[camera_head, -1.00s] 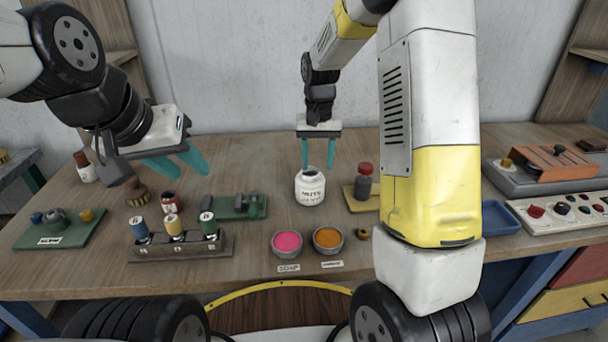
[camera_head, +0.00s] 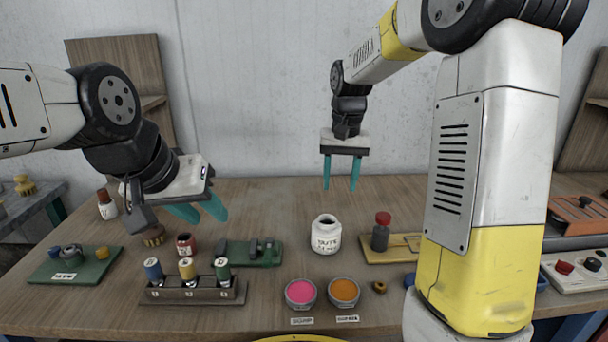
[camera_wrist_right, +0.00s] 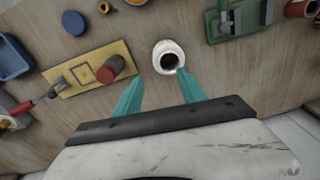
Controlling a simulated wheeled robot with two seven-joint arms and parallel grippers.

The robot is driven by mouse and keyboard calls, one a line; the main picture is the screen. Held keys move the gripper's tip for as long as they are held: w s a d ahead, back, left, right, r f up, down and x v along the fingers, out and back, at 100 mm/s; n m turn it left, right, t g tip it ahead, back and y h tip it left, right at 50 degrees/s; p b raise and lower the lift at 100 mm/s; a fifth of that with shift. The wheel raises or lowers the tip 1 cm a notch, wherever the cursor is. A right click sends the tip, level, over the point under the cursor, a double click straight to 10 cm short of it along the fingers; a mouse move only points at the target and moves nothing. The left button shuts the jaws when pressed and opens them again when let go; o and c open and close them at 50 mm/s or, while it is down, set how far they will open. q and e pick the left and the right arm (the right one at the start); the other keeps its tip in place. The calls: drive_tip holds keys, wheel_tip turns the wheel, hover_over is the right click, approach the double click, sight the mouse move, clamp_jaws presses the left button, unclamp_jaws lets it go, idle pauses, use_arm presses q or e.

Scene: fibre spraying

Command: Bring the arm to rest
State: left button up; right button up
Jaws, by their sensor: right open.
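My right gripper (camera_head: 341,174) hangs in the air above the back of the workbench, its two teal fingers apart and pointing down with nothing between them. In the right wrist view its fingers (camera_wrist_right: 158,92) are spread, with an open white jar (camera_wrist_right: 168,58) beyond them. In the head view the white jar (camera_head: 326,235) stands upright on the bench below the gripper, apart from it. My left gripper (camera_head: 200,211) is at the left, above the bench, with its teal fingers apart and empty.
A rack of numbered spools (camera_head: 190,290) stands front left. Pink (camera_head: 300,292) and orange (camera_head: 344,291) bowls sit at front centre. A red-capped bottle (camera_head: 381,232) stands on a yellow board (camera_head: 405,246). A green block (camera_head: 248,254) lies behind the spools. The bench's back middle is clear.

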drive_tip(key=s+d+r+t+y, duration=0.1)
drive_tip(key=s+r+t, duration=0.1)
drive_tip(key=s, duration=0.9)
drive_tip(key=s+d+r+n+t, duration=0.1)
drive_tip(key=s+r+t, duration=0.2)
drive_tip(key=s, duration=0.8)
drive_tip(key=shift+r+n+t+y, duration=0.3)
drive_tip(key=shift+r+y, duration=0.1)
drive_tip(key=shift+r, duration=0.4)
